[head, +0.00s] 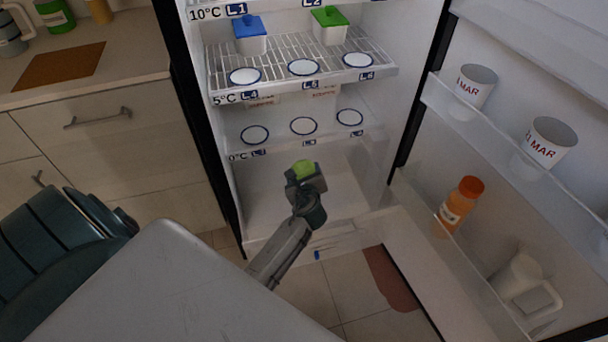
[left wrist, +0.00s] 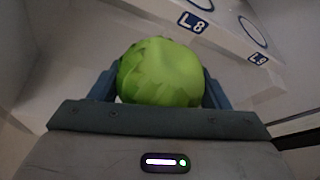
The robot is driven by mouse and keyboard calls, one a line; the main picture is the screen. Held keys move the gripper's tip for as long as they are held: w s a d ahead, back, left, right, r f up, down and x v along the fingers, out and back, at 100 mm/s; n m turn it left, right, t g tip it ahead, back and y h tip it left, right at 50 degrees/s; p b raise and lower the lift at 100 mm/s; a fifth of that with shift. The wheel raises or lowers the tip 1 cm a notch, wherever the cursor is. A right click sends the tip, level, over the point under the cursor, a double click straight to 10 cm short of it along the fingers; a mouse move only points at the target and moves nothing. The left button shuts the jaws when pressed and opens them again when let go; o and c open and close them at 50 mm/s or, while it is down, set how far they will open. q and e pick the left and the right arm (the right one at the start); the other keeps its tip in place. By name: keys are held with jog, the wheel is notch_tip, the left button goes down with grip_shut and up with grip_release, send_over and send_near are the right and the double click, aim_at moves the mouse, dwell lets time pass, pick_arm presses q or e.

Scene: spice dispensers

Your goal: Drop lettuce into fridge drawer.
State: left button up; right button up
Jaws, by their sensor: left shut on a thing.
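The lettuce (left wrist: 160,73) is a round, light green head between the two fingers of my left gripper (left wrist: 160,90) in the left wrist view. The gripper is at the lower part of the open fridge, in front of the clear drawer (head: 350,205) and below the lowest shelf. The head view does not clearly show whether the lettuce is over the drawer or in it. My right gripper is not in view.
The 0°C shelf (head: 275,143) with empty round marks sits just above. The wire shelf (head: 310,80) higher up holds a blue-lidded box (head: 250,36) and a green-lidded box (head: 329,27). The open door on the right holds cups, an orange bottle (head: 460,207) and a white jug (head: 518,278).

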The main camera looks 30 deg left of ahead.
pick_arm(q)
jog(key=o, duration=1.2)
jog(key=p+v, duration=0.1)
jog(key=v, duration=0.9)
jog(key=shift+s+d+r, duration=0.1)
jog(key=shift+s+d, duration=0.2)
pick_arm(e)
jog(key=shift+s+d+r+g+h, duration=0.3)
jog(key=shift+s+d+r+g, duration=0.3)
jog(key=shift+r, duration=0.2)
